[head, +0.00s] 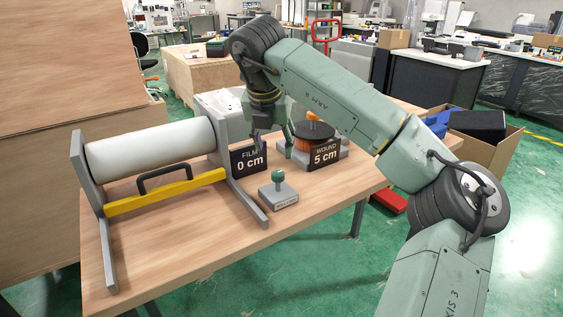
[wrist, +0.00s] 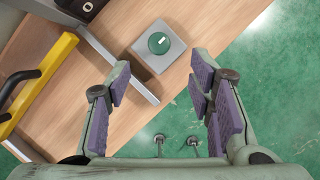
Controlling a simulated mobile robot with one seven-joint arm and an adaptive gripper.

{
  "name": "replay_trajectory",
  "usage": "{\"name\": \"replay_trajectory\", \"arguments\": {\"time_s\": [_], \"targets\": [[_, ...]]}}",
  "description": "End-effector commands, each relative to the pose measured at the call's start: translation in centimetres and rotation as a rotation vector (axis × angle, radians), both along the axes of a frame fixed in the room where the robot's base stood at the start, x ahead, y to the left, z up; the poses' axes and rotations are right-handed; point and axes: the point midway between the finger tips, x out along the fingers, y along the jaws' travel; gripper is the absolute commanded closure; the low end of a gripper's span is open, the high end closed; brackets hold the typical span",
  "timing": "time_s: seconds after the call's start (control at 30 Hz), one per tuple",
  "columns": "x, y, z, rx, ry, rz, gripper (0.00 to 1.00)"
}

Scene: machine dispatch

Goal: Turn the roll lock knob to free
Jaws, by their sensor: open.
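The white roll (head: 150,150) lies across a grey frame with a yellow bar (head: 166,192) along its front. A grey housing (head: 222,112) stands at the roll's right end, partly behind my arm. A round green knob (head: 278,176) tops a small grey block with an unreadable label; in the wrist view the knob (wrist: 159,43) is seen from above with a white mark. My gripper (head: 272,140) is open and empty above the table behind that block; its fingers (wrist: 160,82) show apart in the wrist view.
A black "FILM 0 cm" sign (head: 250,160) and a "WOUND 5 cm" sign (head: 325,154) stand close to my gripper. Behind the latter is an orange spool under a black disc (head: 314,132). The table front (head: 190,255) is clear. A cardboard box (head: 485,150) stands at right.

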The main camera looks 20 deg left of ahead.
Motion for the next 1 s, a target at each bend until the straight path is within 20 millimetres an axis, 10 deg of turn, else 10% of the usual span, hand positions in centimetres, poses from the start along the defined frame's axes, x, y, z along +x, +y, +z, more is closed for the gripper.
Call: {"name": "replay_trajectory", "arguments": {"time_s": [0.6, 1.0], "targets": [[3.6, 0.5, -8.8, 0.001, 0.003, 0.002, 0.52], [4.0, 0.5, -9.9, 0.001, 0.001, 0.003, 0.52]]}}
